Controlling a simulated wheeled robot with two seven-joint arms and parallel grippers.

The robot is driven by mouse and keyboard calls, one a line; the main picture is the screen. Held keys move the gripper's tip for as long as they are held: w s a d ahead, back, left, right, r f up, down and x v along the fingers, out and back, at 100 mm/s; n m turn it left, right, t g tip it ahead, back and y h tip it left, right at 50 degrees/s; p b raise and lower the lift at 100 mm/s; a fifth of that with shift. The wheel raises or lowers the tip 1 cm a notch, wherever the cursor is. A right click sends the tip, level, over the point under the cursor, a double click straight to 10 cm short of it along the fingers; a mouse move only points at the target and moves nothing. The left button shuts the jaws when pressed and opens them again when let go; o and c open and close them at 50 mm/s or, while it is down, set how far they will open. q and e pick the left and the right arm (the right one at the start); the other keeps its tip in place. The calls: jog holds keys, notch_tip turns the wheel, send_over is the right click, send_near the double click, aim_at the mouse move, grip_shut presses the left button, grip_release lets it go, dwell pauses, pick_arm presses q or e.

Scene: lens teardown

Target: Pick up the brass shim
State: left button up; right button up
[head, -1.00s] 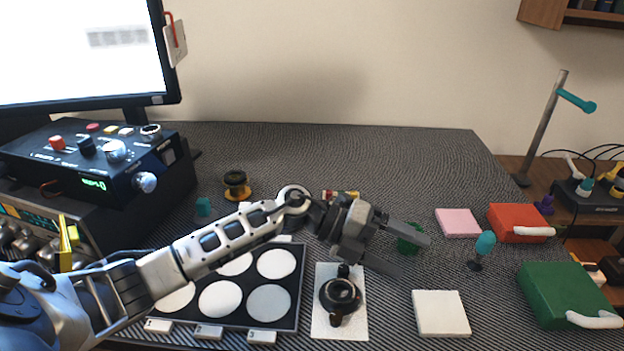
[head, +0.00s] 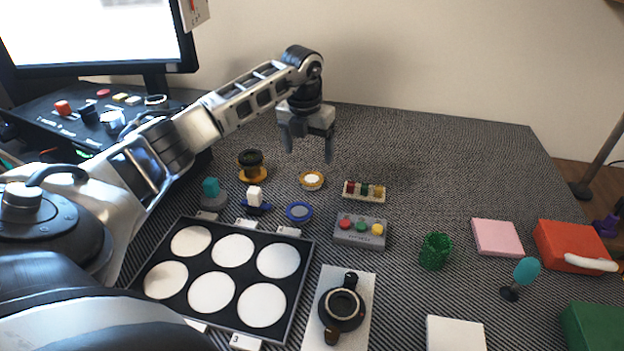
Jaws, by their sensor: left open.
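A small brass-coloured ring (head: 312,180) with a pale centre lies flat on the dark striped mat, in the middle of the head view. It looks like the brass shim. My left gripper (head: 308,154) points down with its two fingers spread apart and nothing between them. It appears just above and behind the ring in the picture, apart from it. How high the fingertips are above the mat is hard to tell. My right gripper is not in view.
A blue ring (head: 298,212), a black-and-yellow spool (head: 252,165) and a strip of coloured pieces (head: 364,191) surround the brass ring. A grey button box (head: 360,232) and a black tray (head: 308,262) with white discs lie nearer. The mat's back right is clear.

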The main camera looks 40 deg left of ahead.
aim_at(311, 179)
pick_arm(q)
jog(key=shift+w+a+f, duration=0.1)
jog(key=shift+w+f, duration=0.15)
jog(key=shift+f, duration=0.95)
jog(key=shift+w+a+f, duration=0.1)
jog(key=shift+w+f, duration=0.1)
jog(key=shift+f, duration=1.05)
jog(key=shift+w+f, duration=0.25)
jog(key=shift+f, duration=0.95)
jog(key=shift+f, duration=0.25)
jog(key=c, duration=1)
